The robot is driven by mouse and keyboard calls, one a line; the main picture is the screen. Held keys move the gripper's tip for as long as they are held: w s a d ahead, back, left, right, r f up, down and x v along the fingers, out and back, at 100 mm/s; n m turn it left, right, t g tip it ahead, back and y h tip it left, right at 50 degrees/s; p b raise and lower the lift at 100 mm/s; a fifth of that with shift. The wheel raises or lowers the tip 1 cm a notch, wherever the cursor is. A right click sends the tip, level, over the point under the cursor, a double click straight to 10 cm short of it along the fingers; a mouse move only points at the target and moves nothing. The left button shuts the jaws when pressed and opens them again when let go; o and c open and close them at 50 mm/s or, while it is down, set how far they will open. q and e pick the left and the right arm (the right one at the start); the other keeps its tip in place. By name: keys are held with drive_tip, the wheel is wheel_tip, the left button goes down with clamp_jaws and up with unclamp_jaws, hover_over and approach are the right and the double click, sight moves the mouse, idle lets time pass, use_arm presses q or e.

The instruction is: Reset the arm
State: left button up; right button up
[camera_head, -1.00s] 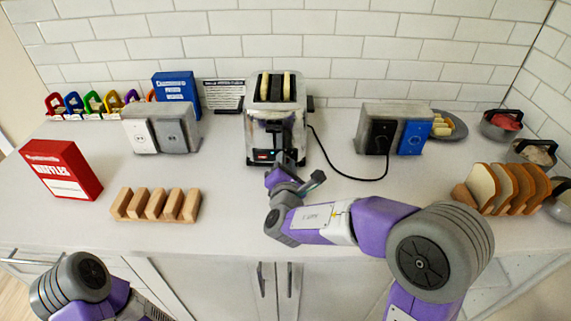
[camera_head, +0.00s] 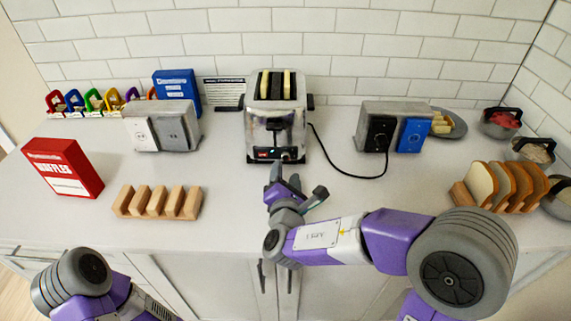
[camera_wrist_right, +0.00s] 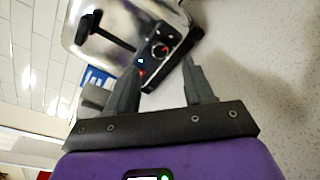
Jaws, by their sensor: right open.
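My right arm reaches in from the lower right in the head view. Its right gripper (camera_head: 294,188) is over the counter just in front of the toaster (camera_head: 276,120), apart from it. In the right wrist view the right gripper (camera_wrist_right: 158,92) is open with nothing between its fingers, and the toaster's front with its dark lever and knob (camera_wrist_right: 165,42) lies beyond the fingertips. The toaster holds two pale slices in its slots. Only a grey joint and purple link of my left arm show at the lower left; the left gripper is out of view.
A wooden toast rack (camera_head: 157,202) and a red waffle box (camera_head: 64,168) stand left on the counter (camera_head: 230,222). Sliced bread (camera_head: 500,186) stands right. Two outlet boxes flank the toaster; a black cord (camera_head: 345,172) runs to the right one (camera_head: 395,125).

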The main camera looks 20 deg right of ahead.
drive_tip(key=shift+v, duration=1)
